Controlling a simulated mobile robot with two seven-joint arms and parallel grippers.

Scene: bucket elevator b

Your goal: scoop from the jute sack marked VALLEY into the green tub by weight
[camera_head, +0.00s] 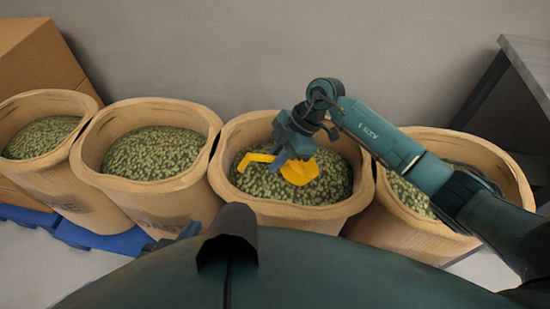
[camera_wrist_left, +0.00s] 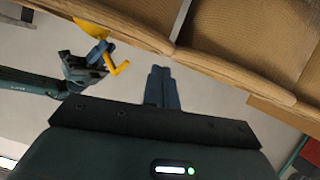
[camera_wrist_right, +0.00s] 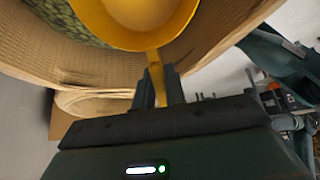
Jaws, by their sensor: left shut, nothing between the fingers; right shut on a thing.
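Several jute sacks filled with green pellets stand in a row in the head view. I cannot read the name VALLEY on any of them. My right gripper (camera_head: 284,152) is shut on the handle of a yellow scoop (camera_head: 300,172). The scoop is over the third sack from the left (camera_head: 262,207), inside its rim outline; I cannot tell if it touches the pellets. No pellets show in the visible part of the scoop (camera_wrist_right: 140,14). My left gripper (camera_wrist_left: 162,86) is shut and empty, in front of the sacks. The green tub is not in view.
The other sacks are the far left one (camera_head: 38,97), the second (camera_head: 150,105) and the right one (camera_head: 420,238), partly behind my right arm. A cardboard box (camera_head: 40,50) is at the left, a blue pallet (camera_head: 110,240) underneath, a grey table (camera_head: 525,60) at the right.

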